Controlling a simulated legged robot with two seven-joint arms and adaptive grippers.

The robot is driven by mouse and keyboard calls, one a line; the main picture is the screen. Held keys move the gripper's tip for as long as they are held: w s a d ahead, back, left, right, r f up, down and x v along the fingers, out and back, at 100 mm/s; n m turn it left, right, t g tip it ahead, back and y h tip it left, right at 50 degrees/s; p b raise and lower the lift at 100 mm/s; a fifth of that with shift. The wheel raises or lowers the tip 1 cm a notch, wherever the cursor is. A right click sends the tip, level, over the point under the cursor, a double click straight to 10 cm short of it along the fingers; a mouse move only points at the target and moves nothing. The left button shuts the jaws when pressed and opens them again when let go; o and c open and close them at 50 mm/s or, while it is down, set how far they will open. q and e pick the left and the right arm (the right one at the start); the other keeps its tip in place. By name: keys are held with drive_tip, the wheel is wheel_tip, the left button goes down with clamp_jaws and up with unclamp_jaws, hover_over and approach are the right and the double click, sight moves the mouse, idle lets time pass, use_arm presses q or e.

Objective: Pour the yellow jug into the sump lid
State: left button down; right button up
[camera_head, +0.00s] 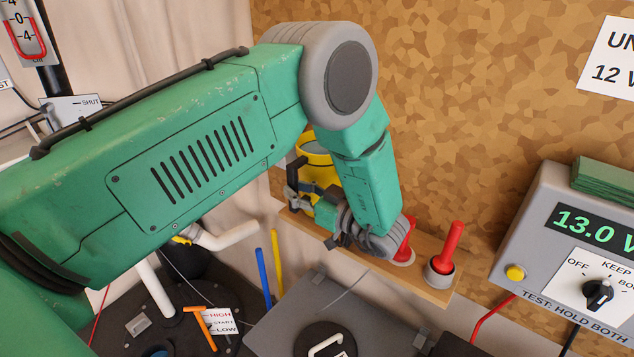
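The yellow jug (317,153) stands upright at the back end of the wooden shelf, partly hidden behind my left arm. My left gripper (304,198) is at the jug's near left side, close to its dark handle (294,167). The fingers overlap the jug in this view, and I cannot tell whether they are closed on it. A dark round lid (190,336), which looks like the sump lid, is at the lower left. It carries a white pipe and a partly visible bluish opening (155,352). My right gripper is not in view.
Blue (263,277) and yellow (277,260) rods rise beside a grey panel (275,325). A grey meter box (535,235) is at right.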

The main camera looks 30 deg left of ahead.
sight(296, 170)
use_arm(q)
drive_tip(key=shift+w+a+r, duration=0.1)
drive_tip(key=shift+w+r, duration=0.05)
drive_tip(key=shift+r, duration=0.25)
drive_tip(key=shift+r+p, duration=0.3)
drive_tip(key=shift+p, duration=0.15)
drive_tip(key=shift+r+p, duration=0.3)
drive_tip(key=shift+r, duration=0.3)
drive_tip(key=shift+r+p, duration=1.1)
drive_tip(key=shift+r, duration=0.3)
drive_tip(key=shift+f, duration=0.1)
